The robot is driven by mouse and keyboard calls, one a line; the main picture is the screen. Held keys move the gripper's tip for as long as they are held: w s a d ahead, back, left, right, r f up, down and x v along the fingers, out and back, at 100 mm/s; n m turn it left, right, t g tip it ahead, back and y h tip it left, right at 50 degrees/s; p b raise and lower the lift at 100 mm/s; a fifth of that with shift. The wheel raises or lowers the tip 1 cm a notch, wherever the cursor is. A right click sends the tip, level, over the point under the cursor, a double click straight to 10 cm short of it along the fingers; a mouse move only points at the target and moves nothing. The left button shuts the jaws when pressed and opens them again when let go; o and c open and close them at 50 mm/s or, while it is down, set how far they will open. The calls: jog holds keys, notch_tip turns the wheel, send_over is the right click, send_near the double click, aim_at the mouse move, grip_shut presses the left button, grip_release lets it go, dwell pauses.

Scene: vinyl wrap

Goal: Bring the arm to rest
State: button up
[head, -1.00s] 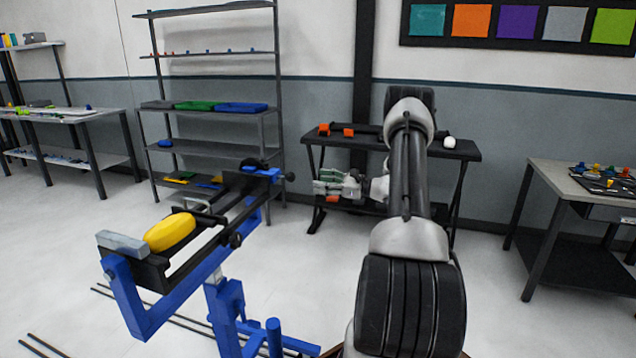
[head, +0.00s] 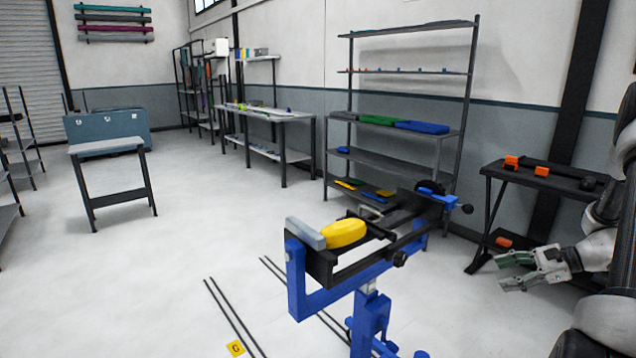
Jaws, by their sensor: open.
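My gripper (head: 506,270) is at the right side of the head view, with its greenish-grey fingers pointing left. The fingers are apart and nothing shows between them. It is in front of a dark table and right of the blue stand (head: 304,292), clear of both. My arm runs out of the right edge, so most of it is hidden. A yellow rounded piece (head: 344,233) lies on the black top of the blue stand, beside a grey block (head: 306,233).
The dark table (head: 560,180) at the right bears orange items. A shelf rack (head: 408,55) with green and blue trays stands behind the stand. A long workbench (head: 262,113) and a small grey table (head: 106,146) are farther left. The floor at left centre is open, with dark rods lying on it.

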jog(key=s+a+r+n+h, duration=0.3)
jog(key=s+a+r+n, duration=0.2)
jog(key=s+r, duration=0.3)
jog(key=s+a+r+n+h, duration=0.3)
jog(key=s+a+r+n, duration=0.2)
jog(key=s+r+n, duration=0.2)
jog(key=s+a+r+n+g+h, duration=0.1)
jog(key=s+a+r+n+h, duration=0.3)
jog(key=s+r+n, duration=0.3)
jog(key=s+a+r, duration=0.1)
jog(key=s+r, duration=0.3)
jog(key=shift+a, duration=0.1)
dwell(0.5)
